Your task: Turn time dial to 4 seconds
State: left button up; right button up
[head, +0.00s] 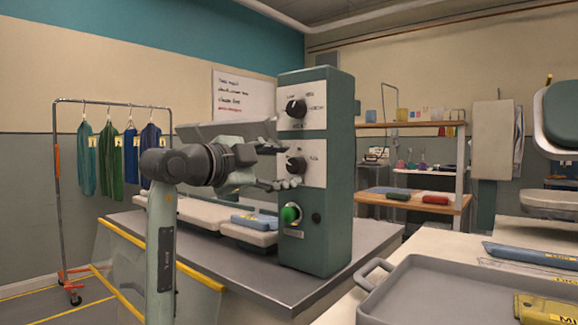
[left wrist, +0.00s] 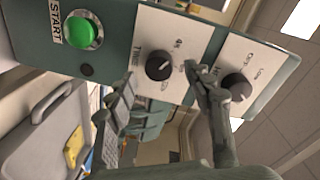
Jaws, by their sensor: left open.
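The time dial (head: 296,166) is a black knob with a pale pointer mark on the white middle panel of a green control box (head: 338,190). In the left wrist view the dial (left wrist: 159,65) has the word TIME beside it; its small scale figures are too blurred to read. My left gripper (head: 281,166) is open in front of the panel, one finger above the dial's height and one below. In the left wrist view its fingers (left wrist: 152,97) are spread to either side of the dial, and I see no clear contact. My right gripper is not in view.
A second black dial (head: 296,108) sits on the upper panel. A green START button (head: 290,214) and a small black knob (head: 316,217) are below. The box stands on a grey-topped table (head: 345,258). A grey tray (head: 440,290) is at front right; a garment rail (head: 60,200) stands left.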

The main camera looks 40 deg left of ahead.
pick_arm(q)
jog(key=s+a, duration=0.1)
jog(key=s, duration=0.9)
jog(key=shift+r, duration=0.25)
